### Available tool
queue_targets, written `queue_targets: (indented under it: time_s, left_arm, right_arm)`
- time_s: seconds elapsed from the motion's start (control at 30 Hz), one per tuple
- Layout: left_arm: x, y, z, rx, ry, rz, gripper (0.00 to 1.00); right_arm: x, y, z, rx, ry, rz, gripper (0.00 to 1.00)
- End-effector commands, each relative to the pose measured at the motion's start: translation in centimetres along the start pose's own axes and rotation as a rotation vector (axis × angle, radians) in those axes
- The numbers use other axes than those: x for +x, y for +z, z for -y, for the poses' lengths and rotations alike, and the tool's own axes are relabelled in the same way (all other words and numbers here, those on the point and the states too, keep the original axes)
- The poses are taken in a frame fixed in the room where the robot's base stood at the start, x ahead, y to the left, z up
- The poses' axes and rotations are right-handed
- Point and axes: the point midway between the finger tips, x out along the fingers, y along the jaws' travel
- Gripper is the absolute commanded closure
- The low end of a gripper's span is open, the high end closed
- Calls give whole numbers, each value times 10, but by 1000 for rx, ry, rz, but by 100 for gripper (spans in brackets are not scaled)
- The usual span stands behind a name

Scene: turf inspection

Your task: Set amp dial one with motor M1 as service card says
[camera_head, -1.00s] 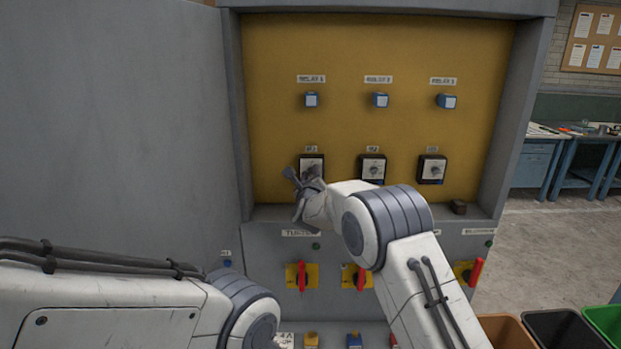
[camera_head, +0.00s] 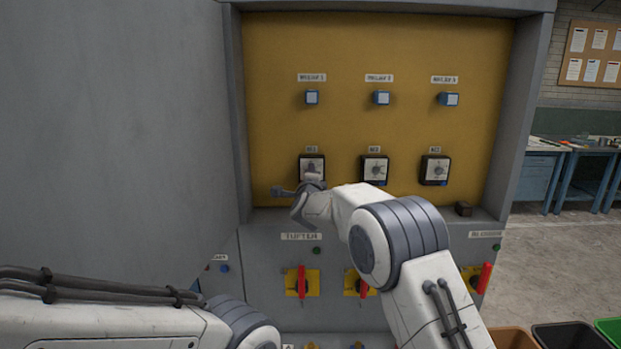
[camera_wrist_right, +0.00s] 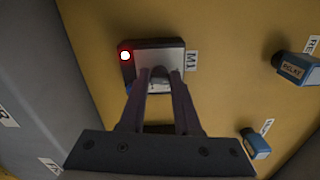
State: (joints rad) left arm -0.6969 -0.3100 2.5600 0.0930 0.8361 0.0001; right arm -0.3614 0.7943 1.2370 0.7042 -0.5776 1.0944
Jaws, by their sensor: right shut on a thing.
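The M1 amp dial (camera_head: 311,161) is the leftmost of three dark, square dials on the yellow panel. My right gripper (camera_head: 313,179) is at its front and covers its lower part. In the right wrist view, my right gripper (camera_wrist_right: 158,76) is shut on the knob in the middle of the M1 dial (camera_wrist_right: 172,56). A red lamp (camera_wrist_right: 125,56) glows at the dial's corner, and the label M1 (camera_wrist_right: 191,61) is beside it. The fingers hide most of the scale, so the setting cannot be read. My left arm shows at lower left; its gripper is out of view. No service card is readable.
Two more dials, a middle one (camera_head: 375,169) and a right one (camera_head: 435,170), share the row. Three blue relays, one of them here (camera_head: 312,97), sit above. Red-handled switches (camera_head: 302,281) are below. A grey cabinet side (camera_head: 120,120) stands at left.

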Motion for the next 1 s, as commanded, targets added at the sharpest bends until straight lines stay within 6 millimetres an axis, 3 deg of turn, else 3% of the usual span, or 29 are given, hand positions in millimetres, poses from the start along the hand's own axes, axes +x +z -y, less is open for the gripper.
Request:
queue_targets:
  time_s: [0.3, 0.87, 0.9, 0.97, 1.0]
  left_arm:
    - [2, 0, 0, 0, 0, 0, 50]
    - [2, 0, 0, 0, 0, 0, 50]
    - [2, 0, 0, 0, 0, 0, 50]
    - [2, 0, 0, 0, 0, 0, 50]
    - [2, 0, 0, 0, 0, 0, 50]
  right_arm:
    - [0, 1, -2, -130, 2, 2, 100]
    - [0, 1, -2, -161, 2, 2, 100]
    - [0, 1, -2, -161, 2, 2, 57]
    - [0, 1, -2, -160, 2, 2, 38]
    - [0, 1, -2, -160, 2, 2, 38]
